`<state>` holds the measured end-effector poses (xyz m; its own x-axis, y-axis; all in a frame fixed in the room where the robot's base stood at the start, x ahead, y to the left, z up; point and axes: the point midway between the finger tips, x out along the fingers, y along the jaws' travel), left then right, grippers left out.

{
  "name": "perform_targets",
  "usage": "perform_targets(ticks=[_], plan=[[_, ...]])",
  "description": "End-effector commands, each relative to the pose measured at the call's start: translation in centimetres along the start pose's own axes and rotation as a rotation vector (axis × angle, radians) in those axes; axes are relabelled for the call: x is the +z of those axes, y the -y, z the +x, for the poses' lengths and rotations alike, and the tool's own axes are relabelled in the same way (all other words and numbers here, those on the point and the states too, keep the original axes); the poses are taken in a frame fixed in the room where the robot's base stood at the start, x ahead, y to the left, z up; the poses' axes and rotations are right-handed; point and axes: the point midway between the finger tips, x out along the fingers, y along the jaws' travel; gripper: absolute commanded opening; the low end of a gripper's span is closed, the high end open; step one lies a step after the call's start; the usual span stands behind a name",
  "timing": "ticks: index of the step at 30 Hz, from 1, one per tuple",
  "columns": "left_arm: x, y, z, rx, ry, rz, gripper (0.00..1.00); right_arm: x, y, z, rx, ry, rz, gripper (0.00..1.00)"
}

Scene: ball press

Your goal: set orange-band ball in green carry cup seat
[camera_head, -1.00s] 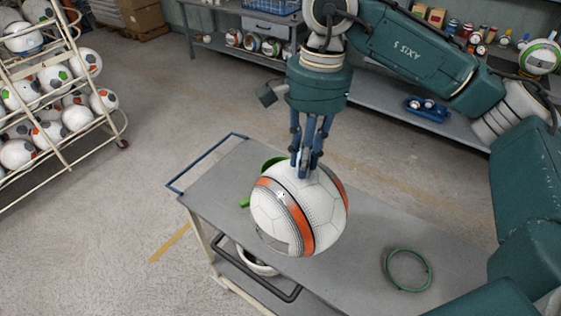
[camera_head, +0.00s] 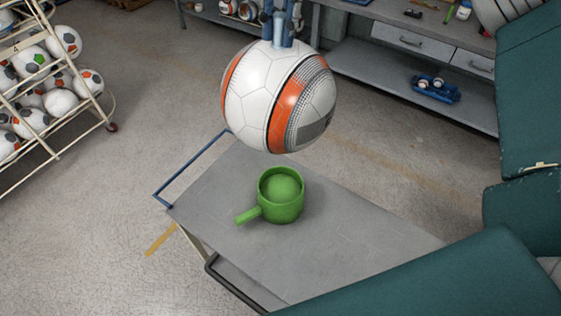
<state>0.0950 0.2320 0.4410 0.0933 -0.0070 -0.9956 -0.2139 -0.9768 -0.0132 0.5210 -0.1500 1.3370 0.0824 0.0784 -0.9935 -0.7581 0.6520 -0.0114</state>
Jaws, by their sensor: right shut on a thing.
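The orange-band ball (camera_head: 262,95) is white with orange and grey bands. It hangs in the air above the cart. My right gripper (camera_head: 283,38) is shut on the top of the ball; its fingertips are partly hidden at the ball's upper edge. The green carry cup (camera_head: 284,208) stands upright on the cart top, its handle pointing to the lower left in the picture. The ball is above the cup and apart from it, and the cup's round opening shows below it. My left gripper is not in view.
The grey cart (camera_head: 345,240) has a blue rail (camera_head: 190,172) at its left end. A rack of balls (camera_head: 50,95) stands at the left. A workbench with drawers (camera_head: 425,45) and a lower shelf stands behind. My arm covers the right side.

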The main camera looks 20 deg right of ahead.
Motion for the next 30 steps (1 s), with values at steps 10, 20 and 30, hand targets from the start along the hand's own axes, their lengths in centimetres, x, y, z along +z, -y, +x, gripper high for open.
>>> perform_targets(ticks=[10,20,30], plan=[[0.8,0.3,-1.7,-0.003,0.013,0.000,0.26,-1.1,-0.1,7.8,0.002,-0.003,0.003,0.00],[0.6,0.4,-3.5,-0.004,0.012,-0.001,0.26,-1.7,-0.2,14.3,0.000,0.000,0.003,0.00],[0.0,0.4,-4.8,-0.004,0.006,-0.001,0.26,-2.2,-0.2,18.1,0.002,-0.002,0.004,0.00]])
